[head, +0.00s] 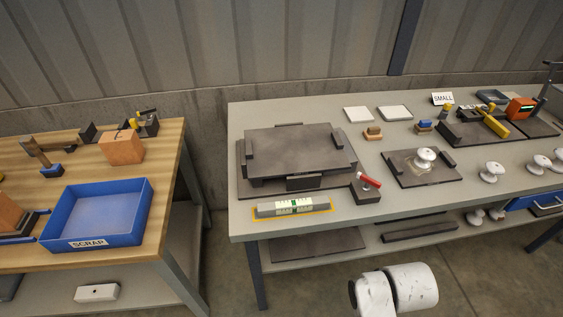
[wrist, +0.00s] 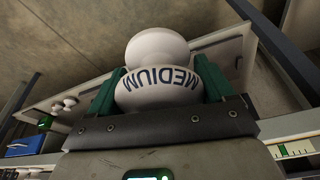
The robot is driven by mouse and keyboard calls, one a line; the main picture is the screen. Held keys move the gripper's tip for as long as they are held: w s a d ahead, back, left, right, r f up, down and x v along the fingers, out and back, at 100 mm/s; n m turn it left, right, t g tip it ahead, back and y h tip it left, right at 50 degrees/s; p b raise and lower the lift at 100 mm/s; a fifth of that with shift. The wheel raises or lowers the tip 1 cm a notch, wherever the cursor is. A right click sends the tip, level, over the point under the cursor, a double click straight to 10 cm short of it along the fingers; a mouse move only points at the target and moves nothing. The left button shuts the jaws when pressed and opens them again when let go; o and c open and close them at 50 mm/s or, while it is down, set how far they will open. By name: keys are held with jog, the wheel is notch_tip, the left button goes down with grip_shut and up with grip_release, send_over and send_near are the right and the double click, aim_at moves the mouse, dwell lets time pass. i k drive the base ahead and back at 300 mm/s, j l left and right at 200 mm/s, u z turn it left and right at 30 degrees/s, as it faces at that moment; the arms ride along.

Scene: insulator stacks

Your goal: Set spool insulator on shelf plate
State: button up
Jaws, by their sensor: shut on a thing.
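My gripper (wrist: 162,84) is shut on a white spool insulator (wrist: 157,48) in the wrist view. Its green fingers press on both sides, and the dark lettering MEDIUM shows on the insulator's body. The held insulator and gripper do not show in the head view, where only a white part of my arm appears at the bottom. A flat dark plate (head: 318,245) lies on the lower shelf under the grey bench, partly hidden by the bench top. No insulator is seen on its visible part. I cannot tell the held insulator's distance from it.
The grey bench top (head: 300,215) carries a large dark plate stack (head: 298,153), a red-handled block (head: 367,188) and a level gauge (head: 292,207). A white insulator (head: 425,158) stands on a dark plate. More insulators (head: 492,171) stand right. A dark bar (head: 420,231) lies on the lower shelf.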

aim_at(294, 147)
jog(key=i+l+u, duration=0.1)
jog(key=u, duration=0.25)
jog(key=l+u, duration=0.2)
jog(key=u, duration=0.15)
jog(key=i+l+u, duration=0.45)
jog(key=l+u, duration=0.15)
jog(key=i+l+u, duration=0.3)
jog(key=k+l, duration=0.05)
jog(key=k, duration=0.05)
